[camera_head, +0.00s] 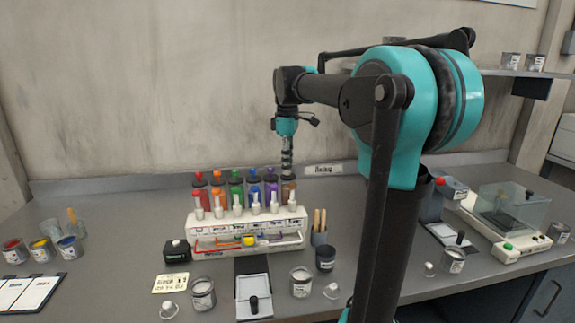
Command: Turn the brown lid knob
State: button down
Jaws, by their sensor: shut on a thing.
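A white rack (247,233) on the grey bench holds rows of colored jars with knobbed lids: red, orange, green, blue, purple and brown. The brown jar (289,191) stands at the right end of the back row. My gripper (288,172) points straight down over that jar and is shut at its top. The brown lid knob is hidden by the fingers, so its turn angle cannot be seen.
A cup with wooden sticks (320,236) stands right of the rack. Paint pots (68,248) are at the left. A balance with a glass shield (511,213) is at the right. Small jars (203,294) and a dark-handled tray (253,298) lie in front.

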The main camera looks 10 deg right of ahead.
jog(key=c, duration=1.4)
grip_release()
notch_tip(320, 180, up, 12)
